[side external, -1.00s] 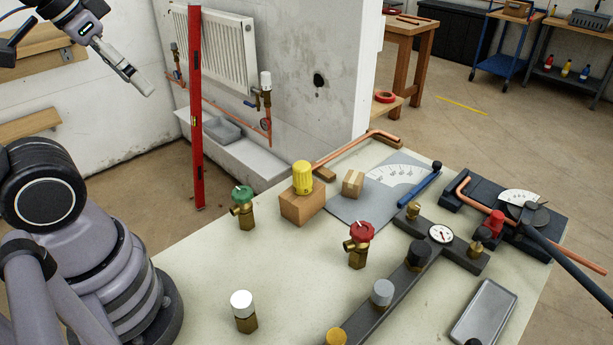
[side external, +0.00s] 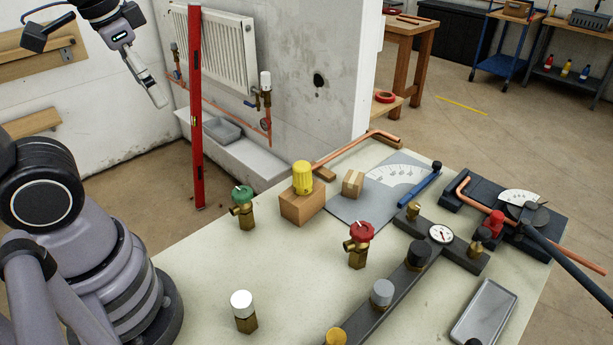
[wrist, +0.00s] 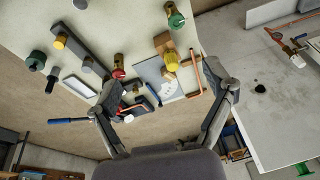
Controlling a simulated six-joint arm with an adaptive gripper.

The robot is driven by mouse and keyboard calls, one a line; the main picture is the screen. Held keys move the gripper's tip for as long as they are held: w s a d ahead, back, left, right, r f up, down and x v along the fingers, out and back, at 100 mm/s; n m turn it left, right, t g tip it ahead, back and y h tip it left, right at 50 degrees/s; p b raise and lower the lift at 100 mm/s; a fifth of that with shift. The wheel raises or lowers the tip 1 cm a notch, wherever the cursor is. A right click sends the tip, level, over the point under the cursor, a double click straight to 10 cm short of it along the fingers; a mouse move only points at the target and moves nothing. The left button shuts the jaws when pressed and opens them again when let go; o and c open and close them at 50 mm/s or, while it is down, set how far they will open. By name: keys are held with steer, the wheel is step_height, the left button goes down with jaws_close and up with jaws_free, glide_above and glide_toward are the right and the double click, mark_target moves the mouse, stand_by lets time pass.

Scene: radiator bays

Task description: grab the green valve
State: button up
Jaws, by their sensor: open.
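The green valve (side external: 243,207), a green knob on a brass body, stands upright on the pale bench near its back left edge. In the wrist view it shows at the top (wrist: 175,17). My gripper (side external: 157,95) is raised in the air at the upper left of the side view, well above and left of the valve. In the wrist view its two fingers are spread wide (wrist: 168,88) with nothing held between them. The green valve lies beyond the fingertips, apart from them.
A yellow-capped valve (side external: 302,178) sits on a wooden block right of the green valve. A red-knobbed valve (side external: 358,245) and a white-capped one (side external: 243,311) stand nearby. A tall red level (side external: 196,110) rises behind the bench. Bench around the green valve is mostly clear.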

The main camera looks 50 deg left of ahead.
steer(key=w+d+f+m+g+y, duration=0.25)
steer(key=w+f+m+y, duration=0.2)
steer(key=f, duration=0.25)
steer(key=w+d+f+m+g+y, duration=0.2)
steer(key=w+f+m+g+y, duration=0.15)
steer(key=f+m+y, duration=0.35)
steer(key=m+t+y, duration=0.5)
steer(key=m+t, duration=0.4)
steer(key=m, duration=0.1)
glide_toward(245, 200)
steer(key=shift+n, duration=0.25)
steer(key=x, duration=0.7)
steer(key=shift+r, duration=0.35)
steer(key=shift+h, duration=0.25)
steer(key=shift+f+x, duration=0.15)
steer(key=shift+x, duration=1.15)
steer(key=shift+f+x, duration=0.1)
steer(key=shift+x, duration=1.25)
steer(key=c, duration=1.3)
